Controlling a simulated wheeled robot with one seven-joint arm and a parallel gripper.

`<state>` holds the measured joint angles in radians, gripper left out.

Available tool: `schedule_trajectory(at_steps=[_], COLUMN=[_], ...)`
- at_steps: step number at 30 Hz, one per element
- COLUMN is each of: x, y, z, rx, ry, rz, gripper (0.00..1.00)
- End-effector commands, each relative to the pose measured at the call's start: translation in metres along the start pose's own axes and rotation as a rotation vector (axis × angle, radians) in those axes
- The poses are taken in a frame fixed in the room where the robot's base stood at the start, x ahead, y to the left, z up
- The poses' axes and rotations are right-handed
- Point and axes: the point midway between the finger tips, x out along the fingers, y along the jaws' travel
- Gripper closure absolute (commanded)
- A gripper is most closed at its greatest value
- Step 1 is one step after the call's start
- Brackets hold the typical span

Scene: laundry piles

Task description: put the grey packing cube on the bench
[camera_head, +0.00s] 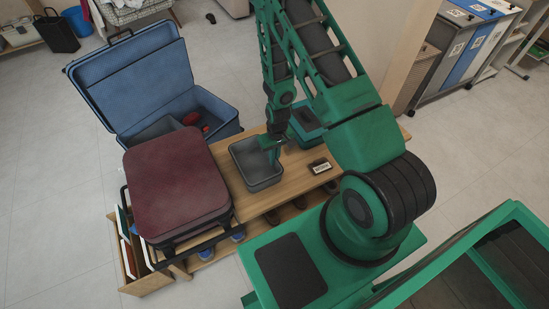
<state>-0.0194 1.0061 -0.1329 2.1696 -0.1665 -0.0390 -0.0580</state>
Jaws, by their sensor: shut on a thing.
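The grey packing cube (256,176) looks like an open-topped grey box with rounded corners. It is over the middle of the wooden bench (289,184), right of a maroon case. My gripper (272,151) reaches down from above and is shut on the cube's far right rim. The fingertips are small and partly hidden by the hand. The cube looks level; I cannot tell whether it touches the bench top or hangs just above it.
The maroon case (176,184) covers the bench's left part. An open blue suitcase (137,82) lies behind. A teal box (307,122) stands behind my gripper. A small label sign (320,167) is at right. Bare bench top shows in front of the cube.

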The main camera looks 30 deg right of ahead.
Motion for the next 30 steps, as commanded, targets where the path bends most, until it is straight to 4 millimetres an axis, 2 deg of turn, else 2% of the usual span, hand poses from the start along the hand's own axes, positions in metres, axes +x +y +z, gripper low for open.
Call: schedule_trajectory(at_steps=[8, 9, 10, 11, 22, 26, 30], x=[0.001, 0.001, 0.001, 0.001, -0.004, -0.017, -0.041], y=[0.000, 0.000, 0.000, 0.000, 0.000, 0.000, 0.000], z=[0.000, 0.000, 0.000, 0.000, -0.001, -0.001, -0.002], rx=[0.000, 0.000, 0.000, 0.000, 0.001, 0.001, 0.001], ry=[0.000, 0.001, 0.001, 0.000, 0.002, 0.002, 0.004], rz=[0.000, 0.000, 0.000, 0.000, 0.000, 0.000, -0.001], gripper=[1.00, 0.85, 0.78, 0.76, 0.76, 0.76, 0.76])
